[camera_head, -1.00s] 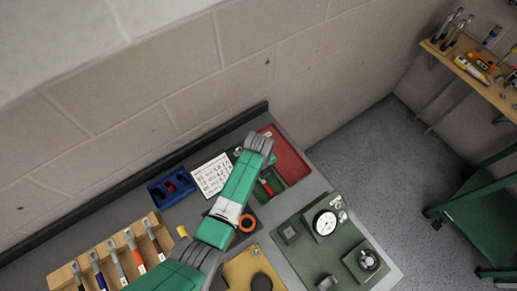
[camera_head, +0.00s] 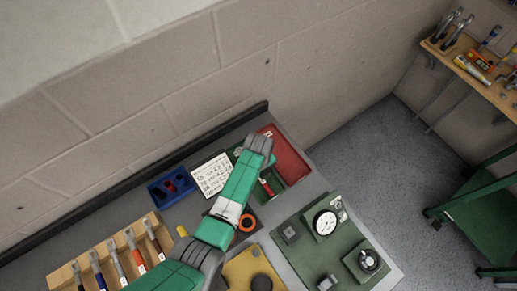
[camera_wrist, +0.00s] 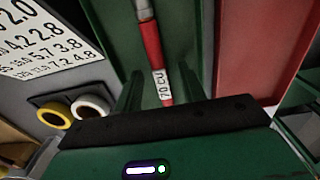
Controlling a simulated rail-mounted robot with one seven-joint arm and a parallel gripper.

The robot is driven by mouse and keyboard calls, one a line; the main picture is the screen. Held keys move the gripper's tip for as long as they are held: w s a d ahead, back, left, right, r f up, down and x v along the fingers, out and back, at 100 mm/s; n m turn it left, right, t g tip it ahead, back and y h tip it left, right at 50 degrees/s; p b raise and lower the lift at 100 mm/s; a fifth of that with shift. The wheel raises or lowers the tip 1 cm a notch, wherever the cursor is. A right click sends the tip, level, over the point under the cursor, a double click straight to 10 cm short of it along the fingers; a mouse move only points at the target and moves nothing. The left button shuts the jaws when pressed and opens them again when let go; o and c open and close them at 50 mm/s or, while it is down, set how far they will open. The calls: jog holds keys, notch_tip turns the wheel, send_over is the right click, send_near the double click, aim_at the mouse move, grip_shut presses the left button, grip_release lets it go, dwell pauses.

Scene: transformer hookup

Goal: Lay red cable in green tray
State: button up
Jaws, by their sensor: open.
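The red cable (camera_wrist: 151,45) has a grey end and a white "70 CU" label, and lies lengthwise within the outline of the green tray (camera_wrist: 112,22) in the wrist view. My gripper (camera_wrist: 160,78) is open, with one dark green finger on each side of the cable and gaps between. I cannot tell whether the cable rests on the tray floor. In the head view, a short piece of the red cable (camera_head: 266,187) shows over the green tray (camera_head: 279,185) beside my arm, which hides my fingers and part of the tray.
A red tray (camera_head: 289,158) adjoins the green tray on the right. A white number card (camera_head: 212,176) and blue bin (camera_head: 171,188) stand to the left. Yellow and white rings (camera_wrist: 54,115) lie nearby. A green mat (camera_head: 311,258) with a gauge is at lower right.

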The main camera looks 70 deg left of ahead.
jog(key=shift+r+p, duration=3.3)
jog(key=shift+r, duration=0.25)
jog(key=shift+f, duration=0.1)
jog(key=shift+w, duration=0.1)
